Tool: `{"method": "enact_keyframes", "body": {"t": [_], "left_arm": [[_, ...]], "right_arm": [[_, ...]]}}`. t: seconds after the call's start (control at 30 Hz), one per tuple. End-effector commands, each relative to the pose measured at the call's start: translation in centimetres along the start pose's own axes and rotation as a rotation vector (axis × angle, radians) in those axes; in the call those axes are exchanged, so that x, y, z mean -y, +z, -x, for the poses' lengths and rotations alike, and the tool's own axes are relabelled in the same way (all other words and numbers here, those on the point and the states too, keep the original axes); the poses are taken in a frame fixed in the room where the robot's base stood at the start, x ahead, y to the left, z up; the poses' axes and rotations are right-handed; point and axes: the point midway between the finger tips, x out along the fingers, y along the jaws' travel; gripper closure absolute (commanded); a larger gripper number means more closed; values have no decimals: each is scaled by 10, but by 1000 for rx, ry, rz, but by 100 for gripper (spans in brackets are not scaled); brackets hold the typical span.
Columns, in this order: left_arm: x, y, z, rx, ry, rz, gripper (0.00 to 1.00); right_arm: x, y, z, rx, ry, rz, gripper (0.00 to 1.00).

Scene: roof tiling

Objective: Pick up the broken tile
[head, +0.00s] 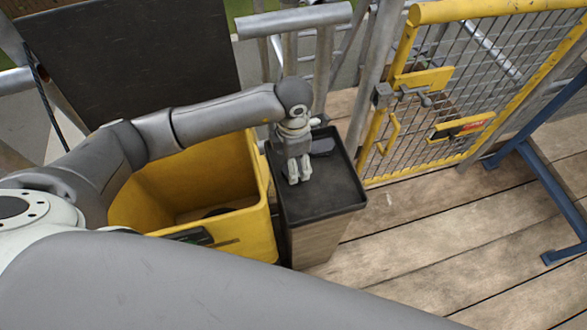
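My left gripper (299,175) points down over the black tray top (340,195) of a box-like stand. Its two fingertips look close together, with nothing clearly seen between them. From this angle I cannot tell how far they are open, or whether they touch the tray. A small dark grey piece (323,146) lies on the tray just right of and behind the gripper, partly hidden by it. It may be the broken tile, but its broken edge is not clear. My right gripper is not in view.
A yellow bin (255,225) stands left of the tray, with a dark thing (217,212) at its bottom. A yellow mesh gate (470,90) and scaffold rails stand behind. A blue metal frame (550,185) is at the right. The plank floor (430,245) between is clear.

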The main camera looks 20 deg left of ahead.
Motion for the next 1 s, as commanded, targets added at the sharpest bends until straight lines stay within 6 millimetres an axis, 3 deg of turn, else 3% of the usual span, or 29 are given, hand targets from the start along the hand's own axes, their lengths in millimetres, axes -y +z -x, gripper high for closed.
{"method": "enact_keyframes", "body": {"t": [0.27,0.57,1.0], "left_arm": [[-1,-2,-39,-2,-3,0,30],[-2,-2,-44,-1,0,-1,30],[-2,-2,-43,0,0,-1,84]], "right_arm": [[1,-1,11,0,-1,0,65],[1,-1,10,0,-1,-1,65],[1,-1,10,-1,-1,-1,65]]}}
